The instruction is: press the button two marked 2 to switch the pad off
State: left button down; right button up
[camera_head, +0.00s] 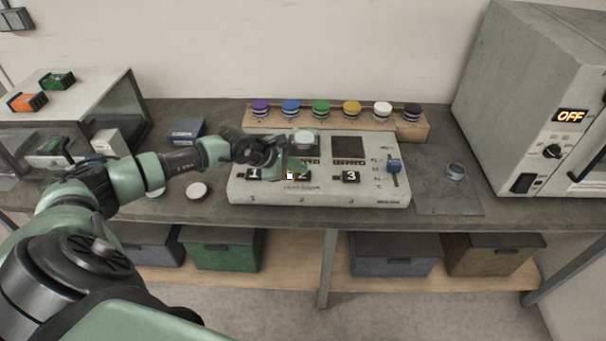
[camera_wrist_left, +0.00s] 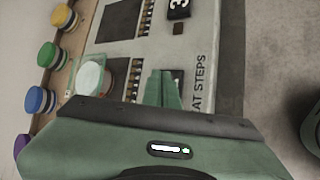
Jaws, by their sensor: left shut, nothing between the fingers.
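The pale control box (camera_head: 228,190) stands on the bench, with keys marked 1 (camera_head: 254,175), 2 (camera_head: 304,175) and 3 (camera_head: 351,177) along its front. My left gripper (camera_head: 289,172) is shut and empty, its tips in front of the left part of key 2. In the left wrist view the closed fingers (camera_wrist_left: 163,90) hide most of that key; whether they touch it I cannot tell. Key 3 (camera_wrist_left: 178,4) shows clear of them. A white-topped vessel (camera_head: 304,136) stands at the box's left pad, which looks reddish-brown in the wrist view (camera_wrist_left: 120,72). My right gripper is out of view.
A rack (camera_head: 436,128) with several coloured knobs stands behind the box. A blue slider (camera_head: 394,166) is on the box's right side. An oven reading OFF (camera_head: 572,116) stands at right, a glass-sided case (camera_head: 105,85) at left. White discs (camera_head: 196,190) lie left of the box.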

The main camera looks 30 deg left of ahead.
aim_at(300, 175)
pick_arm(q)
jog(key=shift+f+b, duration=0.25)
jog(key=shift+b, duration=0.05)
jog(key=shift+r, duration=0.1)
dwell(0.3)
jog(key=shift+r+p, duration=0.35)
jog(key=shift+r, duration=0.25)
notch_tip(300, 175, up, 6)
jog(key=p, duration=0.3)
dwell(0.5)
